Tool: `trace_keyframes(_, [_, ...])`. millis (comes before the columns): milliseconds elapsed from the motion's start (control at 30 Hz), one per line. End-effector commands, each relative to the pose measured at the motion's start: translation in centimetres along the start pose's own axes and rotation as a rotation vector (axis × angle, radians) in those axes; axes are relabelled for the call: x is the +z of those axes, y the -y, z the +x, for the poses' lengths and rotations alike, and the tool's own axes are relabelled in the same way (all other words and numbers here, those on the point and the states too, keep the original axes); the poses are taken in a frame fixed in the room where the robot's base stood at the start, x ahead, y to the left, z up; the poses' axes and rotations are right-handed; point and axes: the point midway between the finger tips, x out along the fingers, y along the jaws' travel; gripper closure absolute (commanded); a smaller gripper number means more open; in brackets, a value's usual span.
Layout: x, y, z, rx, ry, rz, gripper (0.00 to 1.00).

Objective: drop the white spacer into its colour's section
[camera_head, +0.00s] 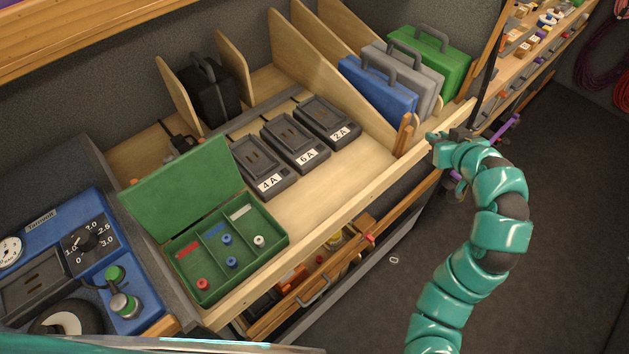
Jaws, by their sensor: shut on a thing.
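A green open box (205,292) stands on the bench with three sections, marked red, blue and white. A white spacer (259,241) sits in the right section, the one with the white label (240,212). A red spacer (202,284) is in the left section. Two blue spacers (229,262) are in the middle one. My gripper (440,139) is at the bench's front edge, below the cases and well to the right of the box. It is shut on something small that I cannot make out.
Three black chargers (294,142) stand behind and right of the box. Blue (378,90), grey and green cases stand between wooden dividers near my gripper. The open lid (180,185) rises behind the box. A pale ring (394,260) lies on the floor.

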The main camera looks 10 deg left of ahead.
Motion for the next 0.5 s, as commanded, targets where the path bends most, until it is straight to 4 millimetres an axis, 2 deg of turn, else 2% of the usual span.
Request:
trace_keyframes(167, [-0.9, 2.3, -0.2, -0.087, -0.001, -0.047, 1.0])
trace_keyframes(500, [-1.1, 3.0, -0.2, -0.109, -0.005, -0.064, 1.0])
